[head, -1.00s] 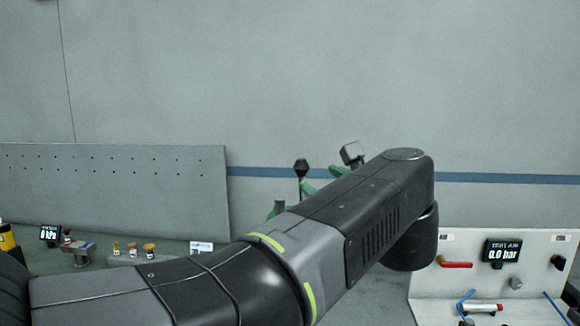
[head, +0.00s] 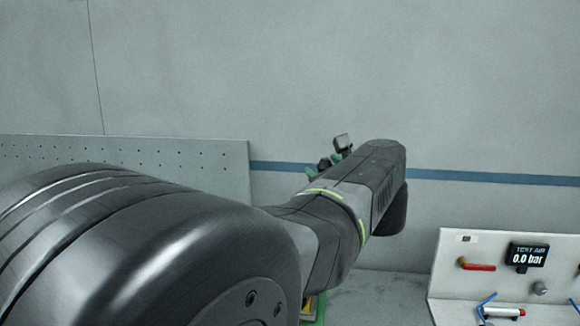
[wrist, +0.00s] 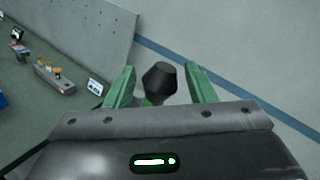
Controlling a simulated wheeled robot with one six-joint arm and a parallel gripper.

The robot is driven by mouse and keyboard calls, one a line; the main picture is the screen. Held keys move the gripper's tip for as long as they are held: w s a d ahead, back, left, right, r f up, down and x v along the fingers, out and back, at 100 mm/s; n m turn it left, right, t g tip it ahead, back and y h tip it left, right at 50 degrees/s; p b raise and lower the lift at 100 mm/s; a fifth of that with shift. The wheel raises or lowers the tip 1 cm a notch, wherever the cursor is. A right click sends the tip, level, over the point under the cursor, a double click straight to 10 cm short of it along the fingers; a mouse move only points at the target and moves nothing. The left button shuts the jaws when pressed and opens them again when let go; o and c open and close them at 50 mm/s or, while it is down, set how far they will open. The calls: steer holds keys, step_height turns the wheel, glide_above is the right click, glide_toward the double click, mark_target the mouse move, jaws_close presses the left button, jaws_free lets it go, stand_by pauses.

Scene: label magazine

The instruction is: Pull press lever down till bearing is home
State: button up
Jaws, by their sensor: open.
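A black knob (wrist: 159,82), which looks like the end of the press lever, stands between the two green fingers of my gripper (wrist: 161,70) in the wrist view. The fingers are open, with a gap on each side of the knob. The lever's shaft is mostly hidden. The press body and the bearing are hidden behind my arm and gripper, so I cannot see how the bearing sits.
A test-air panel (head: 450,290) reading 0.0 bar stands at the right, with a red-handled valve (head: 478,267). A perforated grey board (head: 215,180) stands at the left. The wrist view shows a block with several brass-coloured parts (wrist: 55,75) and a small sign (wrist: 95,87).

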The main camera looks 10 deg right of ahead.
jaws_close()
steer(key=shift+s+f, duration=0.1)
steer(key=shift+f, duration=0.05)
